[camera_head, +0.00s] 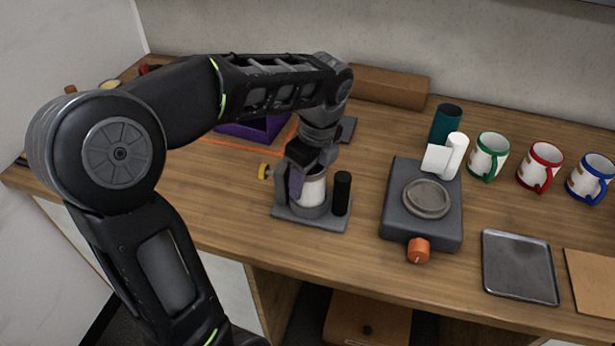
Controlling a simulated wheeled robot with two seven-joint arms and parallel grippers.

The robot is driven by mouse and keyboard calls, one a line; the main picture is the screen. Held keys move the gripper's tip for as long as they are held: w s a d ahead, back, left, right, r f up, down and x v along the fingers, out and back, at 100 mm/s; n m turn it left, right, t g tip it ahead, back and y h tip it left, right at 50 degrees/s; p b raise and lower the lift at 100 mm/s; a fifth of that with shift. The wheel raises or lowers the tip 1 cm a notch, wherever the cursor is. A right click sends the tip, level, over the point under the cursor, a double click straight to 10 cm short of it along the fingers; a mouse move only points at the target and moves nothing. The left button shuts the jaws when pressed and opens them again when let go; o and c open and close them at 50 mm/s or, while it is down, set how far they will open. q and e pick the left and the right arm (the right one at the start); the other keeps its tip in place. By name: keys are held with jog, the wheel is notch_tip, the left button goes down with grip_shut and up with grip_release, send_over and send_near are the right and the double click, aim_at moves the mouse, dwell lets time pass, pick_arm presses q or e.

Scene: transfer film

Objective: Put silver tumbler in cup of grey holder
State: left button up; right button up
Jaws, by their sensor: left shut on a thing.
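The silver tumbler (313,188) stands upright at the cup of the grey holder (290,213), with its lower end inside the cup's rim. My left gripper (298,184) reaches down from above and is shut on the tumbler at its left side. The gripper and wrist hide part of the tumbler's top and left side. A black cylinder (342,193) stands on the right part of the holder's base. A yellow knob (265,171) shows just left of the holder. My right gripper is not in view.
Right of the holder is a grey device with a round plate (394,217) and an orange knob (419,250). A teal cylinder (446,123), a white roll (457,152) and several mugs (489,157) stand behind and right. A metal tray (519,267) lies near the front edge.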

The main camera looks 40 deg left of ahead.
pick_arm(q)
jog(key=o, duration=1.6)
jog(key=shift+f, duration=0.1)
jog(key=shift+c, duration=0.2)
jog(key=shift+r, duration=0.25)
notch_tip(320, 180, up, 12)
jog(key=d+p, duration=0.2)
jog(key=p, duration=0.3)
jog(key=shift+f+p, duration=0.15)
jog(key=shift+p, duration=0.15)
jog(key=shift+a, duration=0.1)
